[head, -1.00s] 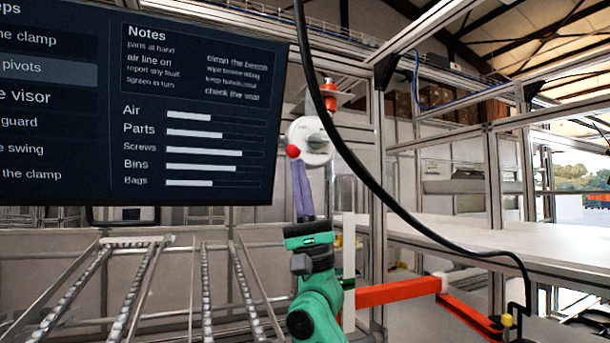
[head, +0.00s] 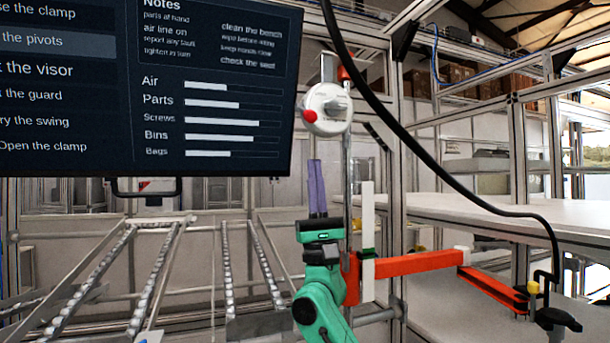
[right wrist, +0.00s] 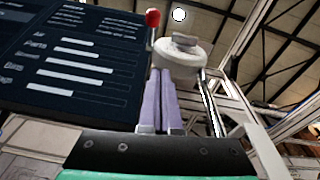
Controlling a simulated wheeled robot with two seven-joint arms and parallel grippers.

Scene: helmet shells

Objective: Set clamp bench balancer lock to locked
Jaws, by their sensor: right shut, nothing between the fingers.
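The balancer (head: 327,108) is a white round drum hanging on the frame, right of the screen. Its red knob (head: 310,116), likely the lock, is at the drum's lower left in the head view. In the right wrist view the balancer (right wrist: 182,56) is beyond the fingertips and the red knob (right wrist: 152,18) stands out at its upper left. I cannot tell the lock's setting. My right gripper (head: 316,164), with purple fingers, points up below the drum, shut and empty, with a gap to it. It also shows in the right wrist view (right wrist: 161,76). My left gripper is not in view.
A dark screen (head: 150,85) fills the upper left. A black hose (head: 400,140) hangs in front of the frame at right. A red bar (head: 415,264) extends right of my right arm. Roller rails (head: 150,265) lie at lower left; a white bench (head: 470,210) is at right.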

